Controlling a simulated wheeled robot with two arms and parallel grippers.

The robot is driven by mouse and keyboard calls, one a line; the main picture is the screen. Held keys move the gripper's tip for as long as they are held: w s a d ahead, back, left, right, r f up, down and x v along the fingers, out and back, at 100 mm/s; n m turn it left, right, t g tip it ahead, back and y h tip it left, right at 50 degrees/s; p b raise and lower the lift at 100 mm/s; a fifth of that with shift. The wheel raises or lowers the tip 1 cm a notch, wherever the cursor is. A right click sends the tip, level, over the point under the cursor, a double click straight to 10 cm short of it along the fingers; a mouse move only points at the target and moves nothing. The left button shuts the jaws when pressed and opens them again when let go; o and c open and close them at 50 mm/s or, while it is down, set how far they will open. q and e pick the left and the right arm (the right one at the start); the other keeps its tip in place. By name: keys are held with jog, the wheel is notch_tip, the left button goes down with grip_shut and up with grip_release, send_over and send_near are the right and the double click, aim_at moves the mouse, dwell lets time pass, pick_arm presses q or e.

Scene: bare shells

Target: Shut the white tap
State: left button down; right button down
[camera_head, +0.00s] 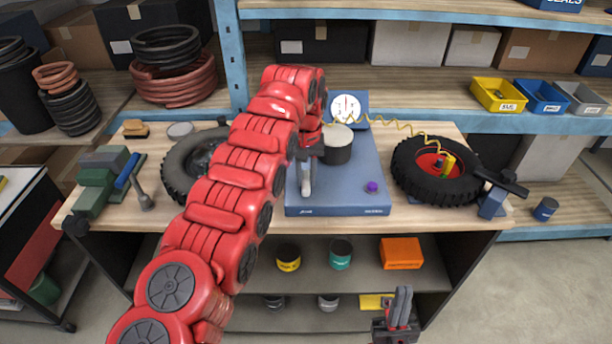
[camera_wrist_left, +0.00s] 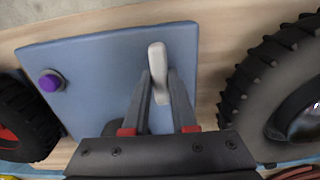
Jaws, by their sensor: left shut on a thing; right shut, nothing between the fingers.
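The white tap (camera_head: 306,180) shows as a pale lever at the left front part of the blue panel (camera_head: 345,198) on the workbench. In the left wrist view the tap's white lever (camera_wrist_left: 157,62) stands between the fingers of my left gripper (camera_wrist_left: 161,80), its rounded end reaching past the fingertips. My left gripper (camera_head: 306,155) is shut on the lever; my red arm hides part of it in the head view. My right gripper (camera_head: 398,312) is low at the front, below the bench top, shut and empty.
A purple button (camera_head: 372,187), a dark cylinder (camera_head: 338,146) and a white dial gauge (camera_head: 345,108) are on the panel. A green vise (camera_head: 103,180) sits at the bench's left end.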

aim_at(306, 180)
pick_arm(q)
jog(key=shift+w+r, duration=0.1)
jog(key=c, duration=0.7)
grip_release()
notch_tip(306, 180, up, 17)
jog(key=p, duration=1.6)
jog(key=shift+r, duration=0.2)
jog(key=shift+f, duration=0.1)
jog(key=shift+s, duration=0.2)
